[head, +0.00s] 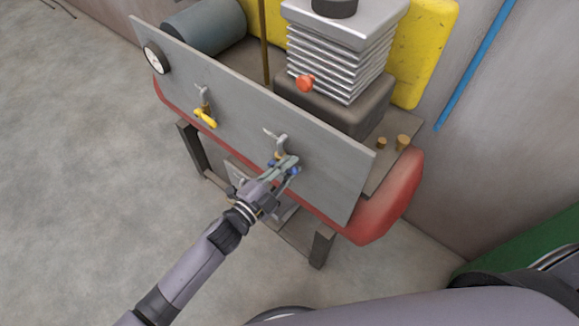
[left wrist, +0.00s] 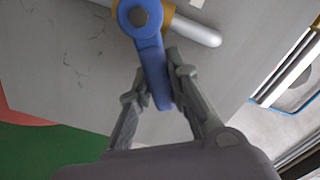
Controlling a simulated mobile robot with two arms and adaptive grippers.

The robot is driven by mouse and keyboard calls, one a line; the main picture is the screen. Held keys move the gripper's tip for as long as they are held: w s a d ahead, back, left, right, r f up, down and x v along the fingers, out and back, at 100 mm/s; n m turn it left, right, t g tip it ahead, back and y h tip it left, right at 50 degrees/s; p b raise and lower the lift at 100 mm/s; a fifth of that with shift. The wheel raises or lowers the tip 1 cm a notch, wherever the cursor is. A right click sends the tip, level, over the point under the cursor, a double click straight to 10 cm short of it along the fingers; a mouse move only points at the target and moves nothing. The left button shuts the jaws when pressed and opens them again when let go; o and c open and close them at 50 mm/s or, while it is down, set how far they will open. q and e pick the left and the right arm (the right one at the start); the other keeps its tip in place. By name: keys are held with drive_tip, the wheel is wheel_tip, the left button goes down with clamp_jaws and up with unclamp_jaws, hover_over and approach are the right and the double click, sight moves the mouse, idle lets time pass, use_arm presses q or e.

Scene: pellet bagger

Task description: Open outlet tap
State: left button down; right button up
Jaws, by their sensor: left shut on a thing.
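A tap with a blue lever handle (head: 295,170) sits on the front of a grey panel (head: 330,178), right of a tap with a yellow handle (head: 205,118). My left gripper (head: 286,163) is at the blue-handled tap. In the left wrist view the blue handle (left wrist: 152,62) hangs from its round pivot, tilted slightly, with its lower end between my left gripper's fingers (left wrist: 158,92). The gripper is shut on this handle. Part of a pale pipe (left wrist: 195,30) shows behind the pivot. My right gripper is out of view.
The panel carries a round gauge (head: 153,59) at its left end. Behind it stand a finned compressor block (head: 340,55) and a red knob (head: 305,83). A red tank (head: 388,200) lies below. Open concrete floor (head: 75,190) spreads at the left.

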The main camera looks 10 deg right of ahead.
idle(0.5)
use_arm(q)
drive_tip(key=c, duration=1.5)
unclamp_jaws()
drive_tip(key=shift+w, duration=0.1)
drive_tip(key=shift+a, duration=0.1)
drive_tip(key=v, duration=0.8)
